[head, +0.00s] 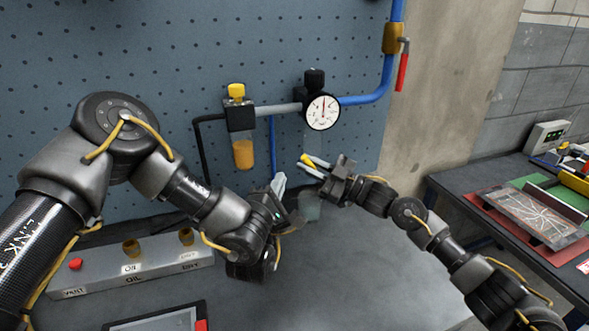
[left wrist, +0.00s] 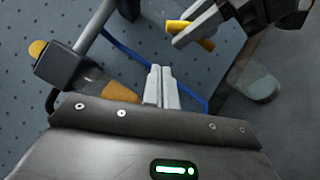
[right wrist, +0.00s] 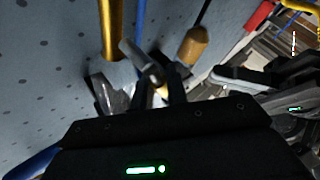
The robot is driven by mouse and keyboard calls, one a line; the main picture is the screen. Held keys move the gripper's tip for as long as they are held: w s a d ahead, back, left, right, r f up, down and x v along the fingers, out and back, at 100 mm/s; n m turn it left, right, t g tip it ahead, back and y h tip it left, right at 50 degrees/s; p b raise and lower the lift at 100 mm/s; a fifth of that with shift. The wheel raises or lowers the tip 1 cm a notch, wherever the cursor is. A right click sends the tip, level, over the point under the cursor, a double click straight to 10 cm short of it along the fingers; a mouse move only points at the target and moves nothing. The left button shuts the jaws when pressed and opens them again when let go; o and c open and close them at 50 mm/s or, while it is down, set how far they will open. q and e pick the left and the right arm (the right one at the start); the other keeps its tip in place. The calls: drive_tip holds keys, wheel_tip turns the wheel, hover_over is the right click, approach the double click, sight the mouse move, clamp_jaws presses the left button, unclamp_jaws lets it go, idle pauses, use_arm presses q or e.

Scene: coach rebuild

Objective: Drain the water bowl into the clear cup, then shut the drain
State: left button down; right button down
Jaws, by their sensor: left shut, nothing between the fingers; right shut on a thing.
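The water bowl (head: 311,132) is a faint clear bowl below the gauge block. My right gripper (head: 312,166) is shut on a small yellow part just below it, likely the drain. This yellow part (left wrist: 190,33) also shows between its fingers in the left wrist view. The clear cup (head: 309,208) is below my right gripper; its support is partly hidden. It seems to show in the left wrist view (left wrist: 260,86). My left gripper (head: 279,182) is shut and empty, its pale fingers left of the cup. The water level is too faint to read.
An orange-filled bowl (head: 243,154) with a yellow knob hangs left of the gauge (head: 322,111). A red-handled valve (head: 403,66) is on the blue pipe. A grey labelled box (head: 140,262) and tablet (head: 160,320) lie front left. The bench right of centre is clear.

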sight(302, 158)
use_arm(q)
drive_tip(key=w+d, duration=0.1)
drive_tip(key=w+d+r, duration=0.2)
drive_tip(key=shift+w+d, duration=0.3)
drive_tip(key=shift+w+d+r, duration=0.15)
drive_tip(key=shift+d+r, duration=0.3)
drive_tip(key=shift+d, duration=0.05)
use_arm(e)
drive_tip(key=shift+s+a+r, duration=0.1)
drive_tip(key=shift+s+a, duration=0.1)
drive_tip(key=shift+a, duration=0.05)
drive_tip(key=c, duration=1.7)
unclamp_jaws()
use_arm(q)
drive_tip(key=shift+d, duration=0.2)
use_arm(e)
drive_tip(key=o, duration=0.3)
drive_tip(key=shift+d, duration=0.2)
use_arm(q)
drive_tip(key=shift+a, duration=0.15)
use_arm(e)
drive_tip(key=shift+w, duration=0.1)
